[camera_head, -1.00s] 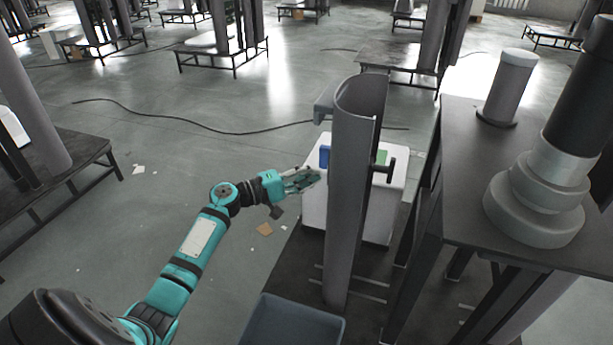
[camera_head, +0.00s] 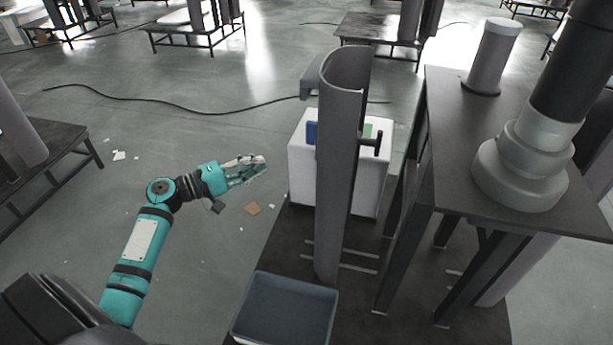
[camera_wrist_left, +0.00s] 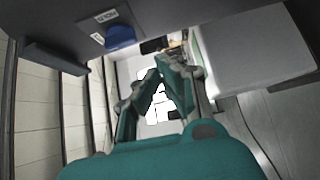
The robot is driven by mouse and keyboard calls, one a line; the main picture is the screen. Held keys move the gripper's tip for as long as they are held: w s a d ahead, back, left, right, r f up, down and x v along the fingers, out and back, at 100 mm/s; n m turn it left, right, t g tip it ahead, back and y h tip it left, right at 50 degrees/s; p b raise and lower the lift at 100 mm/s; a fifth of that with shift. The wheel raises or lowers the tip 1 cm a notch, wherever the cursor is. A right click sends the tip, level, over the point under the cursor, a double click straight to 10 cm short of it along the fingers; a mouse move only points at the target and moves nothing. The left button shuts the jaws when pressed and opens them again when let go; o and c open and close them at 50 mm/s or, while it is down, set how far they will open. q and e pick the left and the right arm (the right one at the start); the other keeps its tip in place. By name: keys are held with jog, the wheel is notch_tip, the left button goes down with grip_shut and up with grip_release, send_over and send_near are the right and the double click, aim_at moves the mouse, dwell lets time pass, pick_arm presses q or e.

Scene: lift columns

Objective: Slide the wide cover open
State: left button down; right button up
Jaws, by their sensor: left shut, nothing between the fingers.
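A tall grey curved cover (camera_head: 338,190) stands upright at the centre of the head view. A dark T-shaped handle (camera_head: 371,142) shows at its right edge, and a grey ledge (camera_head: 316,78) juts out at its upper left. My left gripper (camera_head: 262,166) is to the left of the cover, apart from it, its fingers pointing right. It is shut and empty. In the left wrist view, its fingers (camera_wrist_left: 162,75) meet at the tips. My right gripper is not in view.
A white box (camera_head: 303,165) with blue and green parts stands behind the cover. A blue-grey tray (camera_head: 285,274) is at the cover's foot. A dark table (camera_head: 450,170) with cylindrical parts stands to the right. The floor left of my gripper is mostly clear, with scraps.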

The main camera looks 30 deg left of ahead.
aim_at(330, 184)
pick_arm(q)
jog(key=s+d+f+m+g+y+p, duration=0.25)
jog(key=d+f+m+y, duration=0.45)
jog(key=d+f+m, duration=0.55)
jog(key=s+d+r+m+t+h+p, duration=0.15)
jog(key=s+d+r+m, duration=0.25)
jog(key=d+r+m, duration=0.45)
jog(key=s+d+r+m+t, duration=0.3)
jog(key=d+m, duration=0.3)
jog(key=m, duration=0.5)
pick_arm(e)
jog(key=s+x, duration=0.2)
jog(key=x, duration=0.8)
pick_arm(q)
jog(key=b+x, duration=0.1)
jog(key=x, duration=0.9)
jog(key=a, duration=0.3)
jog(key=shift+s+a+r, duration=0.2)
jog(key=shift+s+a, duration=0.05)
jog(key=shift+a, duration=0.05)
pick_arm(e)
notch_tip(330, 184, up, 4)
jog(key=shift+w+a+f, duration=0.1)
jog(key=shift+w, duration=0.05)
